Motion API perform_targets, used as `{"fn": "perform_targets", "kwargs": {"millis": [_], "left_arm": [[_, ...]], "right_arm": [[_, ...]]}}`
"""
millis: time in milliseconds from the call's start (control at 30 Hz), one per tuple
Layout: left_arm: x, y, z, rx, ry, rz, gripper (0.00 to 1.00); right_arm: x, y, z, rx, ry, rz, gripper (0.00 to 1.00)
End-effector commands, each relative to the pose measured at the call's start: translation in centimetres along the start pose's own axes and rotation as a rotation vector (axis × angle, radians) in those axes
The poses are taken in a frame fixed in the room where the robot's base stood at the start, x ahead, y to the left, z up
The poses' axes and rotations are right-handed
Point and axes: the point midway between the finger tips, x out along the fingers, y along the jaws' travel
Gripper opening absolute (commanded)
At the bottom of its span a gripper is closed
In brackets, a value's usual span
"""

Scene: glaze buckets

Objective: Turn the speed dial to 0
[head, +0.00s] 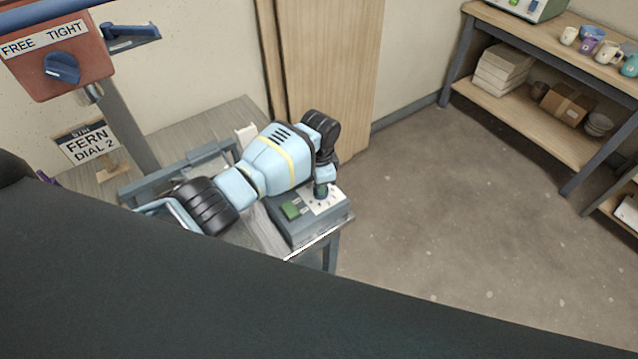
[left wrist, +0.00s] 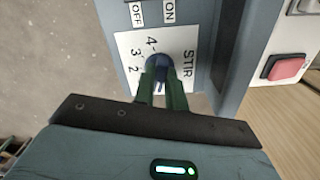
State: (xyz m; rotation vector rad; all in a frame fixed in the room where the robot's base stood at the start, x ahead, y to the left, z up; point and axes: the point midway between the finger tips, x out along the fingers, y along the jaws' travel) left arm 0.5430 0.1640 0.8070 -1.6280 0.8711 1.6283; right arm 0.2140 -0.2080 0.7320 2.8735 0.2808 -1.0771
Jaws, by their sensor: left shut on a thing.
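The speed dial (left wrist: 158,64) is a dark blue knob on a white plate (left wrist: 186,57) marked STIR in the left wrist view. The figures 4, 3 and 2 show beside it; lower figures are hidden by my gripper. A pale line on the knob appears to face my gripper's palm. My left gripper (left wrist: 160,80) is shut on the dial, one finger on each side. In the head view my left gripper (head: 321,188) reaches down onto the control box (head: 305,222), mostly hiding the dial. My right gripper is not in view.
A red button (left wrist: 285,67) is at the right in the left wrist view. Open floor lies right.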

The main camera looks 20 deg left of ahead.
Motion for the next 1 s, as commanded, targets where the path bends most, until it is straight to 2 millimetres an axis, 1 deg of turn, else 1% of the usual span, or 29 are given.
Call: {"fn": "perform_targets", "kwargs": {"millis": [133, 333, 867, 900, 1000], "left_arm": [[-0.01, -0.02, 0.10, -0.077, -0.002, 0.000, 0.00], [0.00, 0.00, 0.11, -0.139, -0.003, -0.001, 0.00], [-0.01, -0.01, 0.11, -0.164, -0.003, -0.001, 0.00], [-0.01, -0.01, 0.11, -0.164, -0.003, -0.001, 0.15], [0.00, 0.00, 0.09, -0.163, -0.002, -0.001, 0.28]], "right_arm": [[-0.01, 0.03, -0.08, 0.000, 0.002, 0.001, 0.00], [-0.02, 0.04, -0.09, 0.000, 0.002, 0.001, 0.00], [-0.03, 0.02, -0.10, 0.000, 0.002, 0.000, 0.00], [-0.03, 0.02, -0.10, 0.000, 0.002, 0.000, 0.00], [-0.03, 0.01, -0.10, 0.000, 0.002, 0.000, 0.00]]}}
